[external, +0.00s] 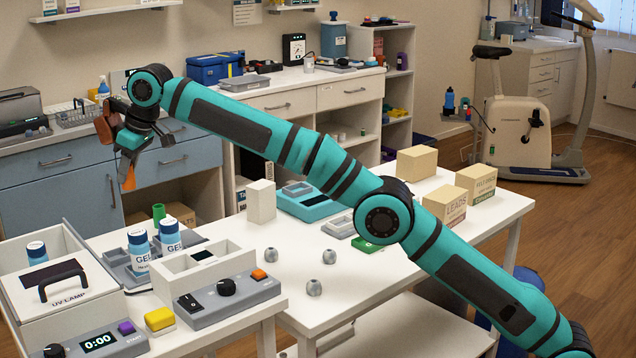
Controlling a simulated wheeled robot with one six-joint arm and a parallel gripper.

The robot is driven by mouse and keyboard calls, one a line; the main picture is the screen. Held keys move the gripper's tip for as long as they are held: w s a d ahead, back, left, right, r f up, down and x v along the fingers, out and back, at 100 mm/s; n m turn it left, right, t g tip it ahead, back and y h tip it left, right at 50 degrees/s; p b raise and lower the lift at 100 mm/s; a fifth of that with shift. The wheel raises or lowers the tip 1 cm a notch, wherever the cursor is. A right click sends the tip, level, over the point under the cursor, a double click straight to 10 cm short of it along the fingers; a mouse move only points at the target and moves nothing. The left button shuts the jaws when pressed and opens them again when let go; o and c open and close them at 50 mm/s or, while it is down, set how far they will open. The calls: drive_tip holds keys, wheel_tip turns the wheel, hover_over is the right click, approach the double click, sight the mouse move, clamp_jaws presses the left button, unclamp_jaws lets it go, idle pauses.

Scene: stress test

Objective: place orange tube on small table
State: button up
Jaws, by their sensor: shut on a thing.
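In the external view my gripper (134,150) is at the upper left, held high in front of the blue-grey cabinets. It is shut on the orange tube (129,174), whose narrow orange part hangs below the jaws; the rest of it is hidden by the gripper. The tube is in the air, apart from any surface. A white table (285,235) stands in the middle, below and to the right of the gripper. A smaller white table (268,302) stands at the front left, below the gripper. I cannot tell which one is the small table.
The front-left table holds a UV-lamp box (60,285), gel bottles (140,252), a timer (98,343) and a yellow block (160,320). The middle table holds several grey balls (314,287), a teal device (308,202) and boxes (445,205). Bare room surrounds the balls.

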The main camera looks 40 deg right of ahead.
drive_tip(key=s+a+n, duration=0.1)
drive_tip(key=s+a, duration=0.6)
drive_tip(key=a, duration=0.1)
drive_tip(key=shift+w+a+f, duration=0.1)
drive_tip(key=shift+w+f, duration=0.05)
drive_tip(key=shift+f, duration=3)
drive_tip(key=shift+w+f, duration=0.15)
drive_tip(key=shift+f, duration=2.95)
drive_tip(key=shift+f, duration=0.35)
drive_tip(key=o, duration=1.1)
